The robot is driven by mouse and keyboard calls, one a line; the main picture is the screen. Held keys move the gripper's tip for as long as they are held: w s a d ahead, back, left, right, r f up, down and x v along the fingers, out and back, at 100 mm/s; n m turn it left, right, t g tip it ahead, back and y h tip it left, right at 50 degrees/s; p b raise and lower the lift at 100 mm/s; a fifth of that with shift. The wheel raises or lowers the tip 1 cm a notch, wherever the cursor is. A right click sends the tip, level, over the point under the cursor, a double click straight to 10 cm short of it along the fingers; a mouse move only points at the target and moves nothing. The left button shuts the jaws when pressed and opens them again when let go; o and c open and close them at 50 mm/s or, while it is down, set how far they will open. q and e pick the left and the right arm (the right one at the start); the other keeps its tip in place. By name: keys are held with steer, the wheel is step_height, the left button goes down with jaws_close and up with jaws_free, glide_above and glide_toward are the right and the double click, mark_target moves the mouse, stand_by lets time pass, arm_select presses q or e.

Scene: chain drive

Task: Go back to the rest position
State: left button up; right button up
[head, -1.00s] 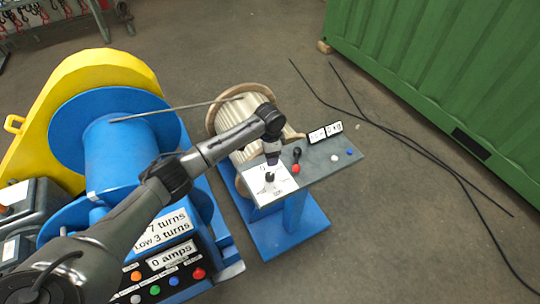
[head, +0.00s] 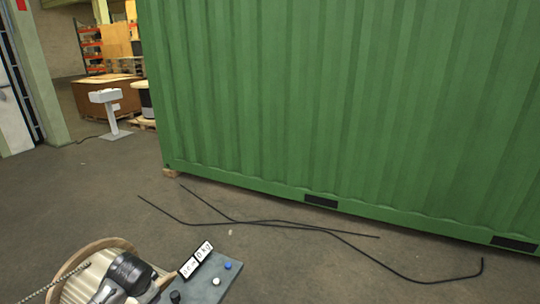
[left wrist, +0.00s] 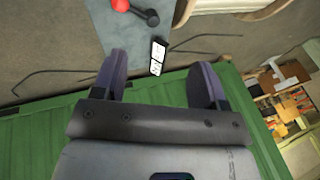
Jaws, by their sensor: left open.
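My left gripper (left wrist: 160,62) shows in the left wrist view with its two fingers well apart and nothing between them. Beyond the fingers is the grey control panel (left wrist: 115,35) with a red-ended black lever (left wrist: 137,10) and a small two-part display (left wrist: 157,57). The gripper appears clear of the panel. My right gripper is in neither view.
A wooden cable drum (head: 105,246) stands at the bottom left, close to my left arm. Black cables (head: 290,225) lie on the floor before a large green container (head: 340,110). A white stand (head: 108,110) is at the back left. Open floor lies right of the panel.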

arm_select(q)
steer(key=d+r+t, duration=0.3)
steer(key=d+r, duration=0.2)
steer(key=r, duration=0.3)
steer(key=s+d+r+t+h, duration=0.1)
steer(key=s+d+r+t, duration=0.25)
steer(key=s+d, duration=0.35)
steer(key=s+d+f+n+g+h, duration=0.1)
steer(key=s+f+g, duration=0.1)
steer(key=s+f, duration=0.75)
steer(key=s+f+n+g, duration=0.1)
steer(key=s+f+g, duration=0.1)
steer(key=s+f, duration=0.8)
steer(key=s+d+f+n+g+h, duration=0.1)
steer(key=s+f+n+g, duration=0.3)
steer(key=s, duration=1)
step_height(320, 180, up, 24)
steer(key=s+m+t+p, duration=0.1)
steer(key=m+p, duration=0.1)
steer(key=p, duration=2.3)
steer(key=shift+a+r, duration=0.15)
steer(key=shift+r, duration=0.05)
